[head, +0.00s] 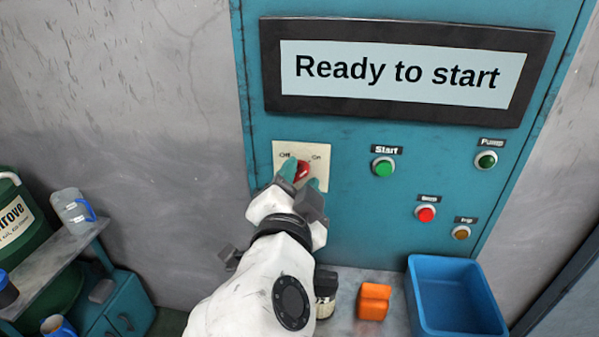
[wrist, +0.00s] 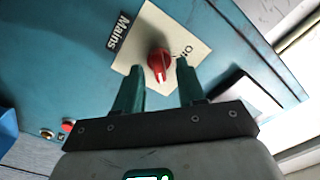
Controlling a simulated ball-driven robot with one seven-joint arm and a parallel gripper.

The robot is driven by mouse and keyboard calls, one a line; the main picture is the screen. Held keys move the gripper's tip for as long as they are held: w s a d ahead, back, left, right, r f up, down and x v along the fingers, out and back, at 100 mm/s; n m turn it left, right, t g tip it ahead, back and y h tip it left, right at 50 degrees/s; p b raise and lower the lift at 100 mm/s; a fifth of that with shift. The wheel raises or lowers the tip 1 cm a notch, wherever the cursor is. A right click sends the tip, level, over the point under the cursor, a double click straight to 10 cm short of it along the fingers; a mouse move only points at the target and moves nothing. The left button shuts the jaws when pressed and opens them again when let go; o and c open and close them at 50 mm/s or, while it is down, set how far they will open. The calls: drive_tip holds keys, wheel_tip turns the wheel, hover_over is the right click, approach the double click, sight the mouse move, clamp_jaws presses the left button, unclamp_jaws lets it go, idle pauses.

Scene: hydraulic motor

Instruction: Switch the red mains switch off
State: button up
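The red mains switch (head: 302,171) is a rotary knob on a cream plate (head: 322,181) marked Off at left and On at right. In the head view its handle slants up toward the On side. The display (head: 400,72) reads "Ready to start". My gripper (head: 302,174) is at the plate with its green fingers on either side of the knob. In the wrist view the knob (wrist: 159,65) shows between the fingertips of my gripper (wrist: 165,62), with gaps visible beside it. The fingers are open. Part of the plate is hidden by the gripper in the head view.
Green Start (head: 383,168), green Pump (head: 486,160), red (head: 425,214) and amber (head: 461,233) buttons sit to the right on the teal panel. Below are an orange object (head: 374,301) and a blue bin (head: 412,290). A shelf unit (head: 75,247) stands at left.

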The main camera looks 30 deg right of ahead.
drive_tip(key=shift+w+d, duration=0.25)
drive_tip(key=shift+w, duration=0.05)
drive_tip(key=shift+c, duration=0.3)
clamp_jaws()
